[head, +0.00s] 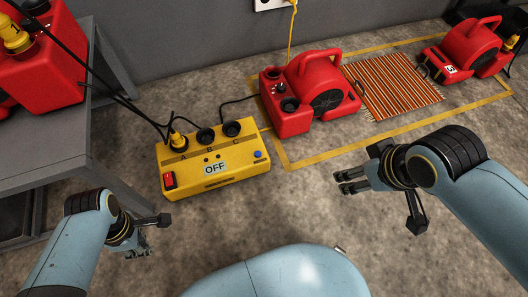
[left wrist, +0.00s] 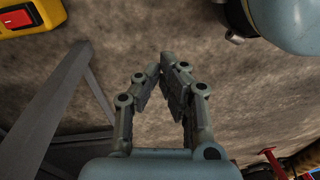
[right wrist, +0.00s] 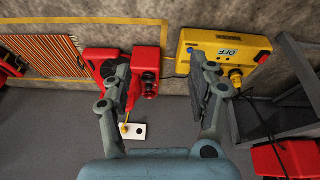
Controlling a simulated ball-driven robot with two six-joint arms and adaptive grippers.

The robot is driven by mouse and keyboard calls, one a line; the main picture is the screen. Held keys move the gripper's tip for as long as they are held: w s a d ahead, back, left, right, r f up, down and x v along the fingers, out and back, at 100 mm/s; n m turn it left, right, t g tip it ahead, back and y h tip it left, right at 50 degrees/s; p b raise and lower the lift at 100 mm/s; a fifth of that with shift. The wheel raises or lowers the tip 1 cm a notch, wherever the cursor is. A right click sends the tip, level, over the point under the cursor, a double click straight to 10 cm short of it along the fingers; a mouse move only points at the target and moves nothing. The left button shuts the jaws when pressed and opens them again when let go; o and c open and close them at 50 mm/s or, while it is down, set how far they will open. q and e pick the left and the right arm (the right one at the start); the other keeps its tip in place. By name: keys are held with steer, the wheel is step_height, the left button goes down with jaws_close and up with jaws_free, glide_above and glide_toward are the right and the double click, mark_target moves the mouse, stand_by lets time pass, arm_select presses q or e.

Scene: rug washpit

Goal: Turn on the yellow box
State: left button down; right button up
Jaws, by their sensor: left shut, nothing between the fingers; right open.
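The yellow box (head: 227,182) stands on the concrete floor left of centre in the head view. Its front label reads OFF (head: 215,169). A red switch (head: 169,180) is at its front left corner and a blue button (head: 258,154) at its right. Sockets marked A, B and C are on top, with a yellow plug (head: 177,139) in A. My left gripper (head: 140,252) is shut and empty, in front of and below the box. The red switch also shows in the left wrist view (left wrist: 18,18). My right gripper (head: 345,182) is open and empty, right of the box; the right wrist view shows the box upside down (right wrist: 200,45).
A red blower (head: 318,88) stands behind the box, with a striped rug (head: 398,85) and a second red blower (head: 470,45) further right. A grey bench (head: 50,140) with red equipment is at left. Cables run to the box. The floor in front is clear.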

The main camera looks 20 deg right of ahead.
arm_select(q)
steer(key=w+d+t+b, duration=0.1)
steer(key=w+b, duration=0.3)
steer(key=w, duration=0.7)
steer(key=w+d+n+t+b, duration=0.1)
steer(key=w+d+b, duration=0.3)
steer(key=w, duration=0.6)
steer(key=shift+w+d+r+t+h+b, duration=0.3)
steer(key=shift+w+r+t+b, duration=0.1)
steer(key=shift+b, duration=0.15)
arm_select(e)
steer(key=shift+s+a+f+t, duration=0.3)
steer(key=shift+s+a+f, duration=0.05)
steer(key=shift+s+a, duration=0.25)
